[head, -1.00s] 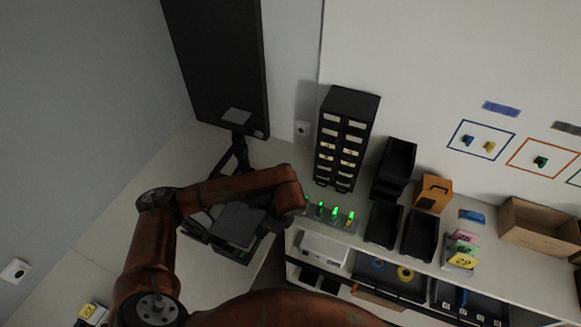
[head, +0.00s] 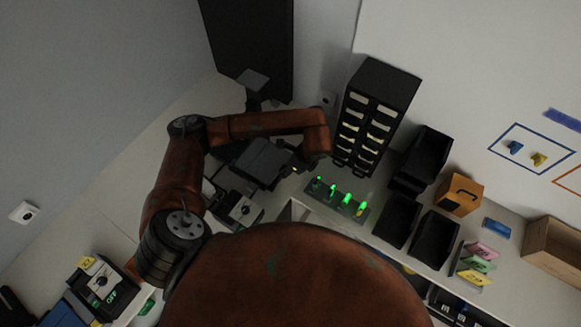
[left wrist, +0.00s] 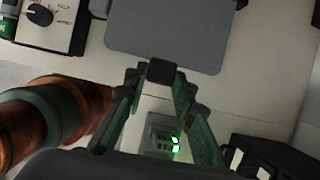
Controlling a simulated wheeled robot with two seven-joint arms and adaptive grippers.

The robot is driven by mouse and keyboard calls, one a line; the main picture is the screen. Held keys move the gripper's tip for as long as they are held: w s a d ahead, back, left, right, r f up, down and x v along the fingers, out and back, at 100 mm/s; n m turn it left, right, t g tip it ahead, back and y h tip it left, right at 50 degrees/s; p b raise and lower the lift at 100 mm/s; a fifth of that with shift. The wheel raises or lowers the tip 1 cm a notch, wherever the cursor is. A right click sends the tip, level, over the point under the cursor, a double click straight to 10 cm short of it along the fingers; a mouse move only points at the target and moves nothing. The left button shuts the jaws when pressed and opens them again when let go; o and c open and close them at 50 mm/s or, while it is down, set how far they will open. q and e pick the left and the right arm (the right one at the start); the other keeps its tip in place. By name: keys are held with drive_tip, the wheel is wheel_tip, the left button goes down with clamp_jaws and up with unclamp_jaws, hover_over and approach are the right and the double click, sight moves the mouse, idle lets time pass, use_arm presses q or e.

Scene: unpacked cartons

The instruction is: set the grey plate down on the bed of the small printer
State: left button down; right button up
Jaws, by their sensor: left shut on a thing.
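The grey plate (head: 262,162) is a flat dark grey square in the head view. In the left wrist view the plate (left wrist: 168,30) lies just beyond my fingertips. My left gripper (left wrist: 160,72) is shut on the plate's near edge. A dark box with a pale dial panel (head: 241,209) sits beside and in front of the plate. I cannot tell the plate's height above the bench. My right gripper is not in view.
A rack with green lights (head: 340,196) stands right of the plate. A black drawer cabinet (head: 373,115) and black bins (head: 432,240) stand further right. A dark monitor (head: 250,45) is behind. Another dial box (head: 106,286) is at lower left. Some bench left of the arm is bare.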

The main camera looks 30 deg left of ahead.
sight(272, 163)
use_arm(q)
drive_tip(key=shift+w+a+f, duration=0.1)
drive_tip(key=shift+a+f, duration=0.3)
drive_tip(key=shift+f, duration=0.05)
drive_tip(key=shift+a+f, duration=0.15)
drive_tip(key=shift+f, duration=0.05)
drive_tip(key=shift+r, duration=0.15)
drive_tip(key=shift+a+b, duration=0.15)
drive_tip(key=shift+b, duration=0.2)
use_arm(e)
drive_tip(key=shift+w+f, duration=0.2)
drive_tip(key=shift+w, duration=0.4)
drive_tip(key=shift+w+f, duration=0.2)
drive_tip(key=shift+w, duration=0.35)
use_arm(q)
drive_tip(key=shift+a, duration=0.1)
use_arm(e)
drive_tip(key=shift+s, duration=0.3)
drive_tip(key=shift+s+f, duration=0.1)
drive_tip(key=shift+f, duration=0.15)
use_arm(q)
drive_tip(key=shift+f+b, duration=0.25)
drive_tip(key=shift+b, duration=0.1)
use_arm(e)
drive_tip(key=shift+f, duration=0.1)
